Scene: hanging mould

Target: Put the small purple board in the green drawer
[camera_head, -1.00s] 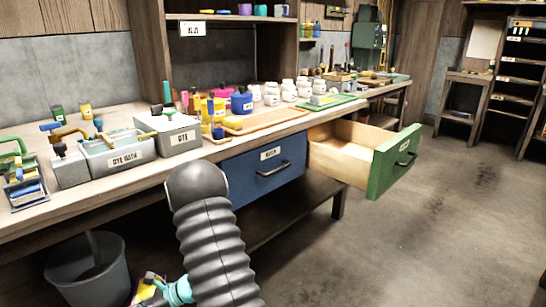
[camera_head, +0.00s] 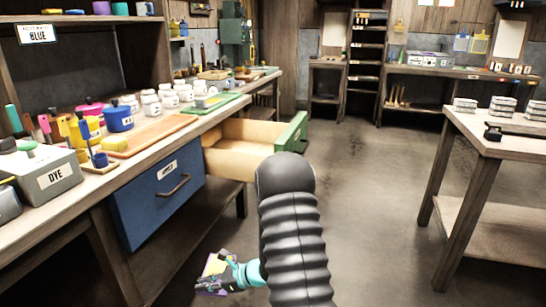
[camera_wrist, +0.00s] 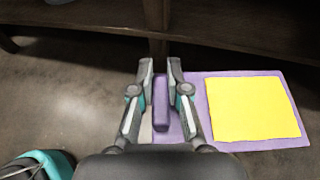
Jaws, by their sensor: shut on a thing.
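My gripper (camera_head: 238,272) is low in front of the bench in the head view, partly behind my own arm. It also shows in the wrist view (camera_wrist: 160,70), with its fingers on either side of the purple handle strip of a small board. The small purple board (camera_wrist: 203,90) has a large yellow square on its right part. In the head view the board (camera_head: 213,266) shows small at the fingertips. The green drawer (camera_head: 290,133) is pulled out of the bench. Its pale wooden inside looks empty where I can see it; my arm covers part of its front.
A blue drawer (camera_head: 158,195) is shut, left of the green one. The bench top (camera_head: 150,150) holds jars, trays and a dye box (camera_head: 50,178). A separate table (camera_head: 500,148) with white stacks stands at right. The floor between is clear.

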